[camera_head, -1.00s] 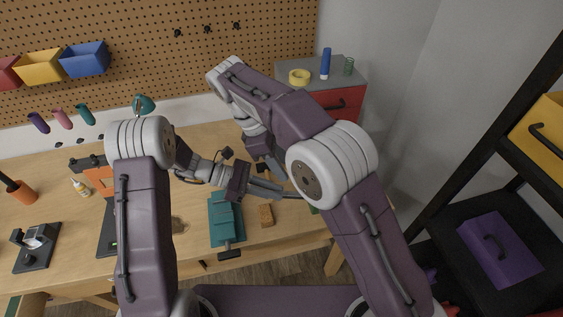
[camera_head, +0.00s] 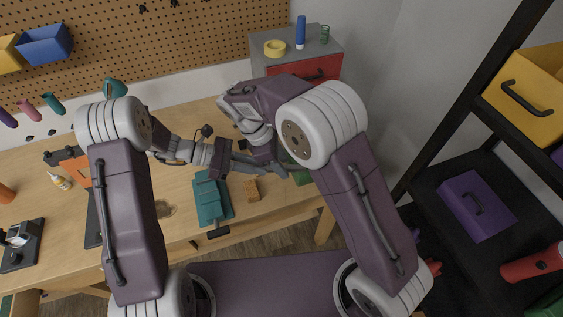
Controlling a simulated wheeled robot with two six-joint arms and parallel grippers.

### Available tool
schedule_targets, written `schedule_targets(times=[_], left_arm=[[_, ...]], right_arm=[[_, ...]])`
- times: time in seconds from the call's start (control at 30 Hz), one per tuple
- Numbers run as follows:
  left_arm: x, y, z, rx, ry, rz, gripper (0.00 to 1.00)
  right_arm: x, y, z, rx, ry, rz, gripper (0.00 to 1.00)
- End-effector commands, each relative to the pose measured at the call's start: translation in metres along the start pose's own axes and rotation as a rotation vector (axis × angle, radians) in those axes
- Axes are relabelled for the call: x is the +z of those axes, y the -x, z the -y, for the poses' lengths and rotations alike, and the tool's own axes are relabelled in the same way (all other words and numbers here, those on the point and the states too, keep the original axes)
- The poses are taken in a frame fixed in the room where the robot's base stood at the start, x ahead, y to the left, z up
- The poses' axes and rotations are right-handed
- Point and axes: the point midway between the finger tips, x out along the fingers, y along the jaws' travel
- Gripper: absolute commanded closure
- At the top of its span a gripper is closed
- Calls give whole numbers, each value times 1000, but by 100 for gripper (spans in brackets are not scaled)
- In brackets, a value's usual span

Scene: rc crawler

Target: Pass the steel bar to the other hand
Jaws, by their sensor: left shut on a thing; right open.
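My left gripper (camera_head: 256,167) reaches in from the left above the table and is shut on the steel bar (camera_head: 285,168). Only a short grey piece of the bar shows past its fingertips; the rest is hidden by the fingers and my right arm. My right gripper (camera_head: 270,155) points down right beside the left fingertips, close to the bar. It is open, but its jaws are partly hidden, and I cannot tell whether the bar lies between them.
Below the grippers, a teal vise (camera_head: 210,200) and an orange-brown block (camera_head: 252,190) stand on the wooden table (camera_head: 180,215). A green object (camera_head: 301,178) is partly hidden by my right arm. A red-drawer cabinet (camera_head: 330,75) stands behind; a black shelf (camera_head: 440,185) is at right.

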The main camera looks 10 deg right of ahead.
Motion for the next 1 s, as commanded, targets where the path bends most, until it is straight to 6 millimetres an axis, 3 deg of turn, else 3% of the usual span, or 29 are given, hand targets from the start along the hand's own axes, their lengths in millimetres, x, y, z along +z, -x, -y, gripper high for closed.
schedule_targets(times=[0.07,0.2,0.23,0.3,0.33,0.4,0.43,0.77,0.87,1.0], left_arm=[[0,0,0,0,0,1,100],[0,0,0,0,0,1,100],[0,0,0,0,0,1,100],[0,0,0,0,0,1,100],[0,0,0,0,0,1,82],[0,0,0,0,0,0,63],[0,0,0,0,0,0,60],[0,3,0,1,-1,0,60],[0,18,-1,5,-2,0,60],[0,54,-2,6,-2,-1,60]], right_arm=[[0,0,0,0,0,0,59],[0,0,0,0,0,0,98],[0,0,0,0,0,0,100],[0,0,0,0,0,0,100],[0,1,0,1,0,0,100],[0,1,0,1,0,0,100],[0,1,0,1,0,0,100],[0,1,0,0,0,0,100],[0,1,0,0,0,0,100],[0,1,0,0,0,0,100]])
